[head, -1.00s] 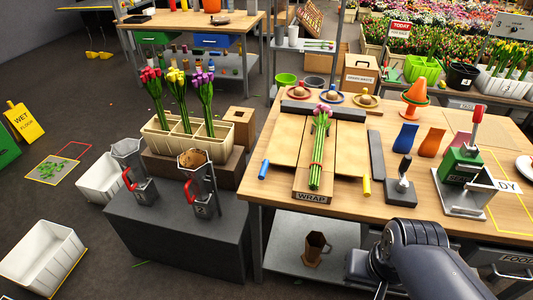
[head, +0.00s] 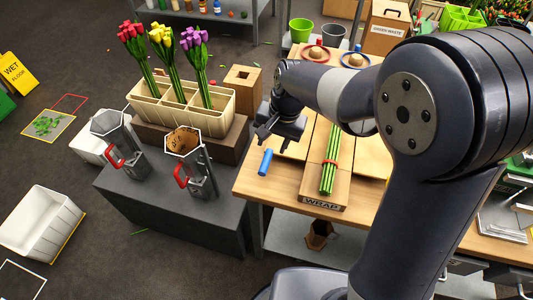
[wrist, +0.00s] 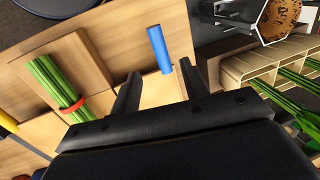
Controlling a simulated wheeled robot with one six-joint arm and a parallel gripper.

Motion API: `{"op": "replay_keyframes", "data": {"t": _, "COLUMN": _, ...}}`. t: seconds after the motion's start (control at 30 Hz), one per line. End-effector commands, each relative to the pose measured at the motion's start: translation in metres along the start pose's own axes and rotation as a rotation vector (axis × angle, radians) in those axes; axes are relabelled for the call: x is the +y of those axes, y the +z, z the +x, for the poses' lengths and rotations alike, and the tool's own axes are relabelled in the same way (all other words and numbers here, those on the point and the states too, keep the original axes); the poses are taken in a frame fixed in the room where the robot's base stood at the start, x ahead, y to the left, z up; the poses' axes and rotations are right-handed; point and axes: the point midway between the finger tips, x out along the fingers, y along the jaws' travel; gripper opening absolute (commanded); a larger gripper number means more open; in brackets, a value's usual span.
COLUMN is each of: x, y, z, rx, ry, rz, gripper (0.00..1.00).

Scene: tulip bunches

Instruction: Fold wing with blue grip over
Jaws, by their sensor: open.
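The blue grip (head: 266,161) sticks out from the near end of the left wooden wing (head: 291,150), which lies flat on the table. In the wrist view the blue grip (wrist: 160,49) is just beyond the fingertips, towards the gap between them. My gripper (head: 276,137) is open and empty, above the left wing and a little behind the grip; its fingers also show in the wrist view (wrist: 160,76). Green tulip stems (head: 330,160) with a red band lie on the middle board (head: 322,201) marked WRAP. My arm hides the flower heads and most of the right wing.
Two metal pots with red handles (head: 187,165) stand on a dark block.

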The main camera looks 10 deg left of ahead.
Motion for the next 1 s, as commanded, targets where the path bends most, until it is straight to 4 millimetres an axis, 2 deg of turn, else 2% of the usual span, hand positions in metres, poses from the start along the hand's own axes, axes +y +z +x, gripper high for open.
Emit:
{"op": "replay_keyframes", "data": {"t": 0.2, "x": 0.001, "y": 0.002, "z": 0.044, "rx": -0.005, "ry": 0.005, "rz": -0.002, "gripper": 0.43}}
{"op": "replay_keyframes", "data": {"t": 0.43, "x": 0.001, "y": 0.001, "z": 0.079, "rx": -0.004, "ry": 0.003, "rz": 0.000, "gripper": 0.43}}
{"op": "replay_keyframes", "data": {"t": 0.6, "x": 0.001, "y": 0.001, "z": 0.090, "rx": -0.002, "ry": 0.002, "rz": -0.001, "gripper": 0.43}}
{"op": "replay_keyframes", "data": {"t": 0.9, "x": 0.001, "y": 0.001, "z": 0.092, "rx": 0.000, "ry": 0.001, "rz": -0.001, "gripper": 0.43}}
{"op": "replay_keyframes", "data": {"t": 1.0, "x": 0.001, "y": 0.001, "z": 0.092, "rx": 0.000, "ry": 0.001, "rz": -0.001, "gripper": 0.35}}
